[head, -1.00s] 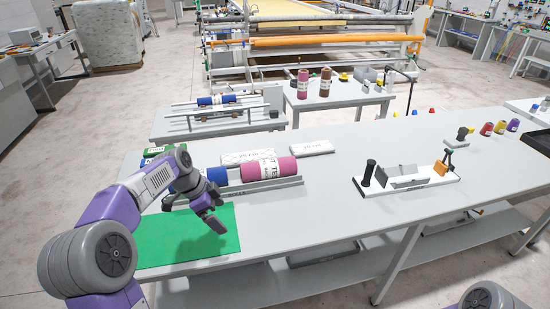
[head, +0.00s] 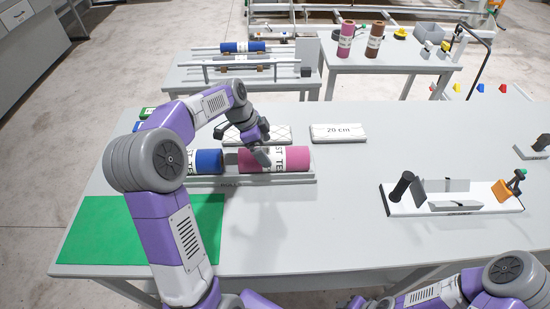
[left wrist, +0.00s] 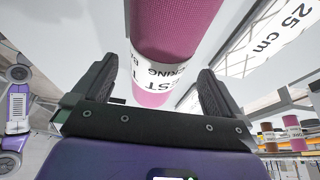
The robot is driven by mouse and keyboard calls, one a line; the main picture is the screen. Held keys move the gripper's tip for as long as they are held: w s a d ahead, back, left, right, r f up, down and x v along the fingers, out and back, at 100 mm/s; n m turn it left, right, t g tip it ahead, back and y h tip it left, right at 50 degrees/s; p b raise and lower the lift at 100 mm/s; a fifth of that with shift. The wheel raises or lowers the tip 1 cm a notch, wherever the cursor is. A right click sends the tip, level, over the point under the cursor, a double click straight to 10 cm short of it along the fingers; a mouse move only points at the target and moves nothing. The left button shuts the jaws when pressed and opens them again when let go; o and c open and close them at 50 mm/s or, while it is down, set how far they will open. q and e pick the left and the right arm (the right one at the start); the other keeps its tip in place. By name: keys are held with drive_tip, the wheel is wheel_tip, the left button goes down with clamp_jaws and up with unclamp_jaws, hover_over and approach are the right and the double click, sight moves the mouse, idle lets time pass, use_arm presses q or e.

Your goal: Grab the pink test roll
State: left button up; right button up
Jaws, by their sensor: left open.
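The pink test roll (head: 296,158) lies on its side in a grey rack (head: 270,178) on the near table, with a white printed label around it. My left gripper (head: 262,146) is above the roll's left part, pointing down. In the left wrist view the pink roll (left wrist: 172,35) runs between the two open dark fingers (left wrist: 160,88); I see no clear contact. A blue roll (head: 208,162) lies in the same rack to the left. My right arm (head: 470,285) shows at the bottom right, but its gripper is not visible.
White blocks (head: 338,133) lie behind the rack. A green mat (head: 90,230) covers the table's left front. A white stand with a black cylinder (head: 455,200) is at the right. Upright pink (head: 345,42) and brown (head: 374,42) rolls stand on a back table. The table's middle is clear.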

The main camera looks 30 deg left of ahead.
sight(270, 151)
use_arm(q)
drive_tip(key=b+x, duration=0.1)
drive_tip(key=x, duration=0.3)
drive_tip(key=shift+w+d+f, duration=0.1)
drive_tip(key=shift+w+d, duration=0.05)
drive_tip(key=shift+d, duration=0.1)
drive_tip(key=shift+c, duration=0.5)
drive_tip(key=c, duration=1)
drive_tip(key=shift+w, duration=0.1)
